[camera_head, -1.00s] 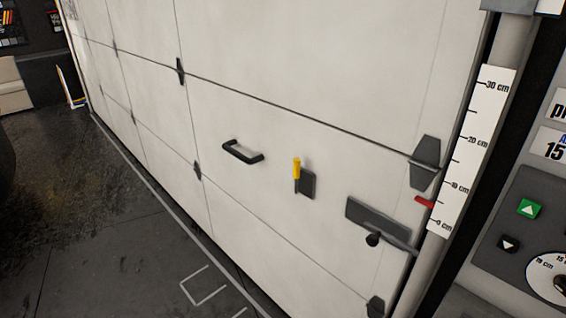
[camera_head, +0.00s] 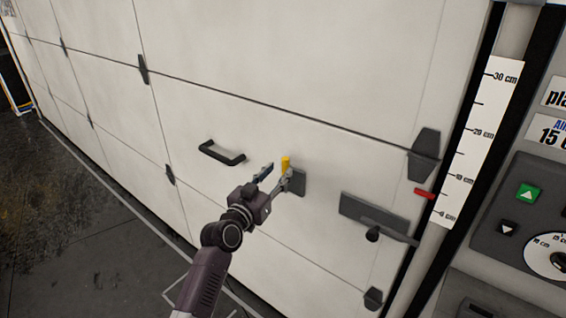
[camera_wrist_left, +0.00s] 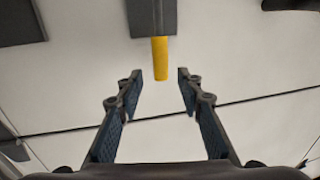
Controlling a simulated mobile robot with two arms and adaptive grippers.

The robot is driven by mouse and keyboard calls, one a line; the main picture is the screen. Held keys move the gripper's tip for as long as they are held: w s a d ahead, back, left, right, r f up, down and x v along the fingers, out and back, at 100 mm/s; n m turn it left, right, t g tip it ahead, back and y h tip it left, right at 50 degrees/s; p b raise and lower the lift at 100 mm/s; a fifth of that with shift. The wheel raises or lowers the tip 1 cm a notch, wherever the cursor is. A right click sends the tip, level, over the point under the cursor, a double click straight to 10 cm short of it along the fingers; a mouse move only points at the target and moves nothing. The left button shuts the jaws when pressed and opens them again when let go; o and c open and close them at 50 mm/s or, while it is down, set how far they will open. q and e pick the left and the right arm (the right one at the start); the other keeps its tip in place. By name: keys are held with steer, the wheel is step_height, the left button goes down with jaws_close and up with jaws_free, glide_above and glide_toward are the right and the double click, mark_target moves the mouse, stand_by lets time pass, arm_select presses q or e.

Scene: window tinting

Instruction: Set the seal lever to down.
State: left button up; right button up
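The yellow-handled lever (camera_head: 285,163), which I take as the seal lever, points up from its dark plate (camera_head: 298,183) on the white door. My left gripper (camera_head: 276,176) is open in front of the lever, one finger left of the yellow handle and the other overlapping its lower part. In the left wrist view the yellow handle (camera_wrist_left: 160,60) lies in line with the gap between the open fingertips (camera_wrist_left: 159,78), with nothing gripped. I cannot tell whether a finger touches it. My right gripper is not in view.
A black pull handle (camera_head: 222,153) is on the door left of the lever. A dark latch plate (camera_head: 372,218) with a black knob is to the right. A centimetre scale (camera_head: 478,140) and a button panel (camera_head: 520,220) stand further right.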

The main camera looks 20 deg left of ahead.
mark_target(284, 166)
arm_select(q)
steer(key=shift+w+d+f, duration=0.1)
steer(key=shift+w+d, duration=0.1)
steer(key=shift+w, duration=1.25)
steer(key=shift+w+d, duration=0.15)
steer(key=shift+w, duration=1.3)
jaws_close()
